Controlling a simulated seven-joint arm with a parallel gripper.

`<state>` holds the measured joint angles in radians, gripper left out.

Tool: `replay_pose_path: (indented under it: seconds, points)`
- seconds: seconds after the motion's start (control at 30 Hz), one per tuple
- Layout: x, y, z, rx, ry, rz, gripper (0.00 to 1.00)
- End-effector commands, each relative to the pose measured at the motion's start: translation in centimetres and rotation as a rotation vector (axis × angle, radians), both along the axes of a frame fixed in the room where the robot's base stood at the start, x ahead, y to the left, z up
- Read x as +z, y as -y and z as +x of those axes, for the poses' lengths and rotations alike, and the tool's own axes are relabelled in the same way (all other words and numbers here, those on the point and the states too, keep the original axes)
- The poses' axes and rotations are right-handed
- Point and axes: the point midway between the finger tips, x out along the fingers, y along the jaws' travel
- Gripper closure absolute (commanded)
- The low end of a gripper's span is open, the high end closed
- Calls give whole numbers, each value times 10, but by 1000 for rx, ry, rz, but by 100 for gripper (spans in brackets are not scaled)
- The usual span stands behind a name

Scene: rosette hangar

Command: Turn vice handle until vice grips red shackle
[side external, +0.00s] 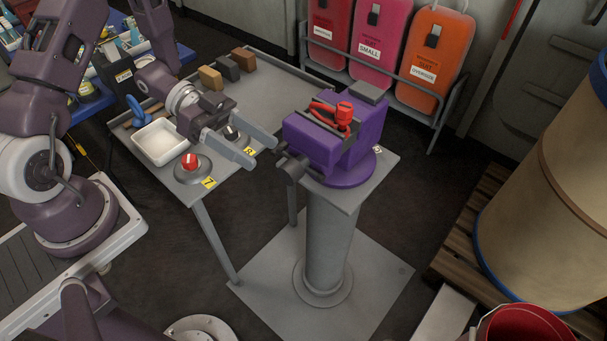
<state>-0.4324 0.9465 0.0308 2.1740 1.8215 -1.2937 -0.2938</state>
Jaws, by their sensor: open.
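The purple vice (350,160) stands on a square grey top on a grey pedestal (329,245). The red shackle (338,113) lies at the top of the vice by its jaws; whether the jaws touch it I cannot tell. The vice handle (291,165) is a dark grey part at the vice's lower left front. My gripper (262,148) is open and empty, with its two light grey fingers pointing right toward the vice. The fingertips are just left of the vice and close to the handle; contact cannot be made out.
A grey table (283,88) behind my gripper holds a white tray (160,141), a red knob (189,161), a dark knob (231,133) and several blocks (229,68). Suit cases (434,52) stand on a rack behind. A large barrel (545,170) stands on a pallet at right.

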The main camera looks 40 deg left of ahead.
Motion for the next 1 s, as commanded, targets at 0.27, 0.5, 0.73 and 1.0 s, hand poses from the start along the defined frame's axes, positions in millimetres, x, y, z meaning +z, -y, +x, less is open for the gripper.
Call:
replay_pose_path:
  seconds: [0.27, 0.5, 0.73, 1.0]
  points:
    - [-39, 18, 8, 362, -852, -354, 39]
    - [-49, 30, 16, 464, -1107, -461, 39]
    - [-56, 70, 33, 463, -1104, -458, 39]
    - [-60, 87, 41, 466, -1102, -459, 39]
